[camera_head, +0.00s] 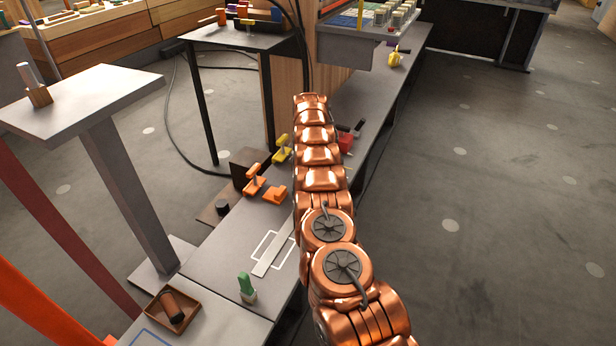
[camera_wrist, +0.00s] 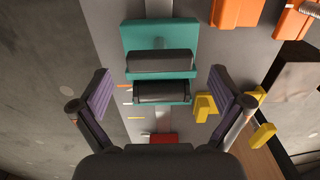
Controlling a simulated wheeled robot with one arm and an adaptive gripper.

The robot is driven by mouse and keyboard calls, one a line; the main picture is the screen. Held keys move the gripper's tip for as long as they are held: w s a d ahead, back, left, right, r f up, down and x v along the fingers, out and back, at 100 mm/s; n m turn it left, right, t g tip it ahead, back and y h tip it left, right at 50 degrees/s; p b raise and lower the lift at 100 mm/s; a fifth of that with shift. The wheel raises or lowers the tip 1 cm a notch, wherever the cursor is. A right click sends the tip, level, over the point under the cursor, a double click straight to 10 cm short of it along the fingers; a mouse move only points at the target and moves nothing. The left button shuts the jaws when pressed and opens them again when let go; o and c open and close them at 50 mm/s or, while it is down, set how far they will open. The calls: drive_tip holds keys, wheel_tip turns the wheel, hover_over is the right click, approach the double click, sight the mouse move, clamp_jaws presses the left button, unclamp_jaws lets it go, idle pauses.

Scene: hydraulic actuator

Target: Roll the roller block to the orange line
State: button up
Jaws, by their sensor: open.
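In the wrist view, the roller block is a teal body (camera_wrist: 160,35) with two dark rollers or dark bars across it. It sits on a pale metal strip (camera_wrist: 159,10) on the grey bench. A short orange line (camera_wrist: 136,118) lies on the bench beside the strip, nearer the bottom of the picture than the block. My gripper (camera_wrist: 160,88) is open, with one purple-padded finger on each side of the block's lower part, apart from it. In the head view, my copper arm hides the block, the line and the gripper.
A red piece (camera_wrist: 163,138) stands at the strip's lower end. Yellow pieces (camera_wrist: 205,106) lie close to the right finger. Orange pieces (camera_head: 275,194), a green piece (camera_head: 246,288) and a brown tray (camera_head: 173,310) are on the bench. Open floor (camera_head: 480,190) lies to the right.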

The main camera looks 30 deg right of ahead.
wheel_tip(320, 180, up, 10)
idle(0.6)
idle(0.4)
